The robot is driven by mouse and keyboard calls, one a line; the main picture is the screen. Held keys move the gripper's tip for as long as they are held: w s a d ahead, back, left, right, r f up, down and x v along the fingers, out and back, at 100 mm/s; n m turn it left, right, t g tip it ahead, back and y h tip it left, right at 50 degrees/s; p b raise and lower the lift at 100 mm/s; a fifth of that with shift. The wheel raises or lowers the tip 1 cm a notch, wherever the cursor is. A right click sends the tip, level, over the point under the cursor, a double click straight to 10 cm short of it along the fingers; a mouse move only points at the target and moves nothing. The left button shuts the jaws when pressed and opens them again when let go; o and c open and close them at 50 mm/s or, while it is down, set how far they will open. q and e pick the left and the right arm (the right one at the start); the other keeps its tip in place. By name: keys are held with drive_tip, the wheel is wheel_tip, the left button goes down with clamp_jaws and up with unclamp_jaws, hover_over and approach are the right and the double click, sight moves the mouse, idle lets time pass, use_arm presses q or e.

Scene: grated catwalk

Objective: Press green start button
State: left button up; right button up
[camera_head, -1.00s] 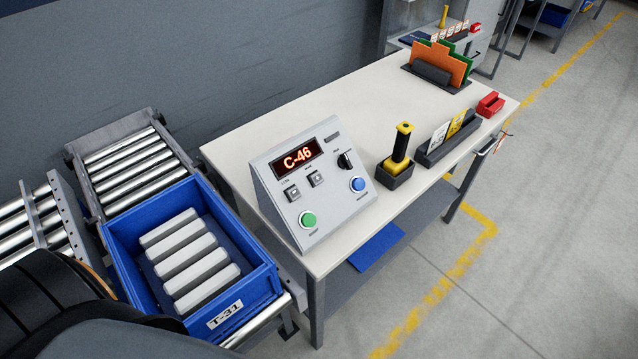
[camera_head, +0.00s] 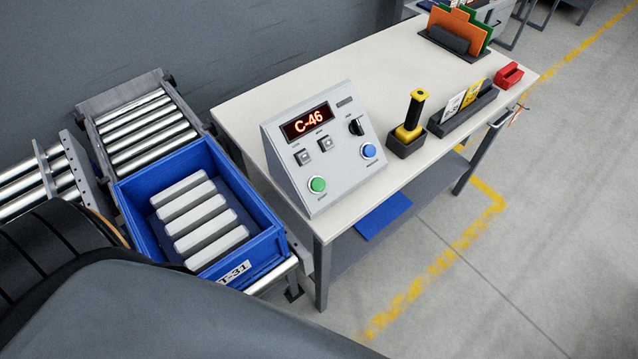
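The green start button (camera_head: 317,184) is round and sits at the lower left corner of a grey sloped control box (camera_head: 345,180). The box stands at the near left end of a white-topped table (camera_head: 400,62). Its red display reads C-46. A blue round button (camera_head: 368,151), a black knob (camera_head: 355,126) and two small square switches share its face. Nothing touches the green button. Part of my arm fills the lower left of the view. Neither gripper is in view.
A blue bin (camera_head: 275,247) labelled T-31 holds several grey bars on a roller conveyor (camera_head: 140,130) left of the table. A black-and-yellow handled tool (camera_head: 409,123), a card holder (camera_head: 462,112) and a red object (camera_head: 508,75) stand right of the box. The floor at right is clear.

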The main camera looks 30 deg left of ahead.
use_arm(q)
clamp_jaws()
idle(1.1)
